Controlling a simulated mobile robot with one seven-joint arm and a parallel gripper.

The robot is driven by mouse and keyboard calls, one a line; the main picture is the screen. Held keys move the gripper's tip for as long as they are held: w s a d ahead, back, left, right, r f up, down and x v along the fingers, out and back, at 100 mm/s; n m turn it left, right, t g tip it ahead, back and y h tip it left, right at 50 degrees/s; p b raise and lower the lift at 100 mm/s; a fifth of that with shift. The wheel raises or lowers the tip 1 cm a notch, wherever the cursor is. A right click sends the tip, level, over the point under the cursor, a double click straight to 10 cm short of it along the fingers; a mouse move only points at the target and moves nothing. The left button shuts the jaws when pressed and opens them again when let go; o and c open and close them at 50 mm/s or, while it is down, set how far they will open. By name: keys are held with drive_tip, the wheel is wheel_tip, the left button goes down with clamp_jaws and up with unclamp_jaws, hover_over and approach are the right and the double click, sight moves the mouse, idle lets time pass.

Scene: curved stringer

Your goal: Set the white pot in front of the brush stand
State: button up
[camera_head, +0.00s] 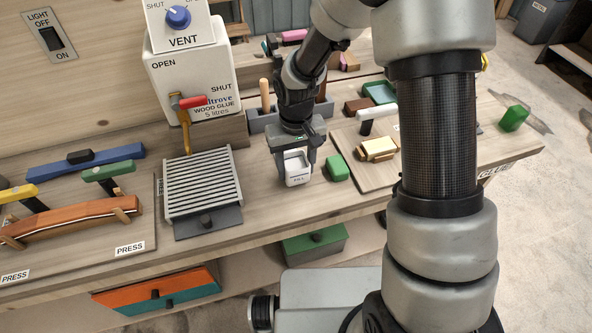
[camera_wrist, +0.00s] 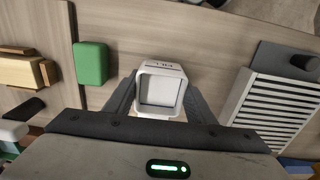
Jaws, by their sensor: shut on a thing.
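The white pot (camera_head: 298,173) is a small square-topped container with dark lettering on its front. My gripper (camera_head: 296,159) is shut on it, one finger on each side. In the wrist view the pot (camera_wrist: 160,90) sits between the two fingers, its square opening facing the camera. The pot is upright at or just above the bench top; I cannot tell if it touches. A grey holder (camera_head: 259,122) with an upright wooden handle stands behind the pot, apparently the brush stand, partly hidden by my arm.
A green block (camera_head: 336,168) lies close to the pot's right. A slatted grey rack (camera_head: 202,184) is to the left, below the wood glue dispenser (camera_head: 192,80). A board with a wooden clamp-like piece (camera_head: 376,149) lies farther right. Bench is bare in front of the pot.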

drive_tip(key=shift+f, duration=0.75)
drive_tip(key=shift+f, duration=0.15)
drive_tip(key=o, duration=1.2)
